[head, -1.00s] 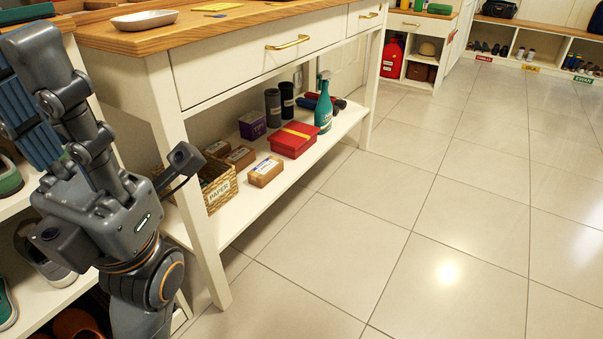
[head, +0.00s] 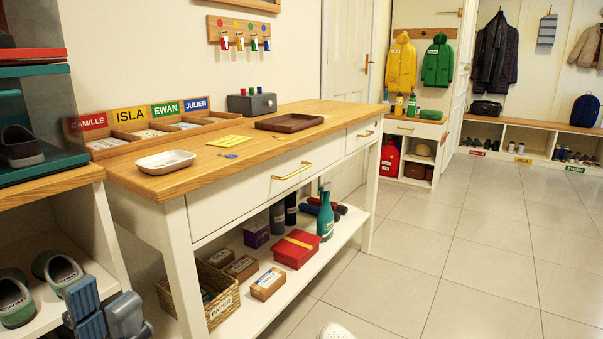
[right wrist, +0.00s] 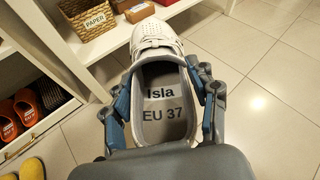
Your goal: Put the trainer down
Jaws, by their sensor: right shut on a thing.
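A white trainer (right wrist: 160,42) fills the middle of the right wrist view, its toe pointing away and its insole marked "Isla EU 37". My right gripper (right wrist: 160,80) has a finger on each side of the shoe's opening and is shut on it. The trainer is over the floor, in front of the table. Its white toe (head: 336,331) just shows at the bottom of the head view. My left gripper (head: 97,314) is at the bottom left of the head view, in front of the shoe shelves; its jaw gap cannot be made out.
A wooden-topped table (head: 230,162) has a lower shelf with a paper basket (head: 222,308), boxes and bottles. Its top holds a white dish (head: 166,162), a brown tray (head: 290,122) and a name-labelled organiser. Cubbies (head: 545,140) stand at the back right. The tiled floor (head: 480,270) is clear.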

